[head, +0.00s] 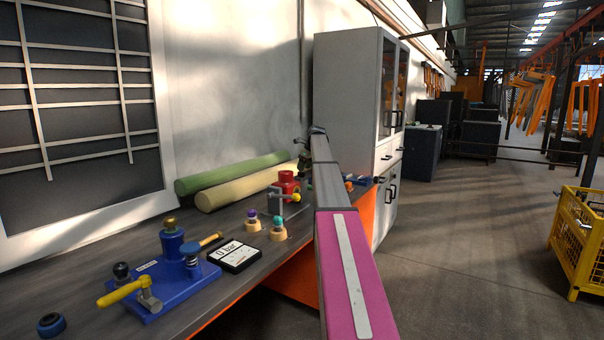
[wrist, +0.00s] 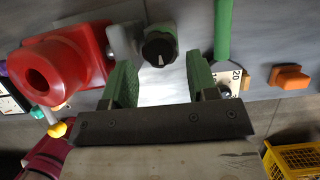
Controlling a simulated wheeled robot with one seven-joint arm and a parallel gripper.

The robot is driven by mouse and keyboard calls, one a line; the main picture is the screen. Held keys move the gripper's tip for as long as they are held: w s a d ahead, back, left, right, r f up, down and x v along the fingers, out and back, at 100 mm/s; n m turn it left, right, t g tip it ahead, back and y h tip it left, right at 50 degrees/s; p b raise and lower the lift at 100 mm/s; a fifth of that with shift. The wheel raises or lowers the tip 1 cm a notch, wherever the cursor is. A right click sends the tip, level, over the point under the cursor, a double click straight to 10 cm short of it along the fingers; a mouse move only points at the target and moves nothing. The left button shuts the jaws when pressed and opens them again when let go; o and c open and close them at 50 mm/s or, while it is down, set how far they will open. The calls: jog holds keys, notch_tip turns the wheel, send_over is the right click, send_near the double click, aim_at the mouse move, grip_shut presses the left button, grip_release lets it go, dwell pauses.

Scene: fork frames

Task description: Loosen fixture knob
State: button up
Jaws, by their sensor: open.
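A round black knob (wrist: 159,47) with a white pointer mark shows at the top middle of the wrist view. It sits beside a grey bracket and a red fixture block (wrist: 62,62) with a round bore. The red block also stands on the bench in the head view (head: 287,181); the knob cannot be made out there. My gripper (wrist: 160,68) is open, with one green finger on each side of the knob in the picture. Gaps show between knob and fingers; how far the knob lies beyond the tips is unclear. In the head view my arm hides the gripper.
A green handle (wrist: 223,35) stands right of the fingers, near a tag marked 20 (wrist: 229,80) and an orange piece (wrist: 290,77). On the bench are a blue valve fixture (head: 165,285), a 0 bar display (head: 235,256) and purple- and teal-topped pegs. A cabinet (head: 345,95) stands behind.

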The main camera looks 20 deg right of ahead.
aim_at(302, 175)
jog(key=shift+x, duration=1.7)
jog(key=c, duration=0.6)
jog(key=shift+c, duration=0.2)
jog(key=shift+n, duration=0.4)
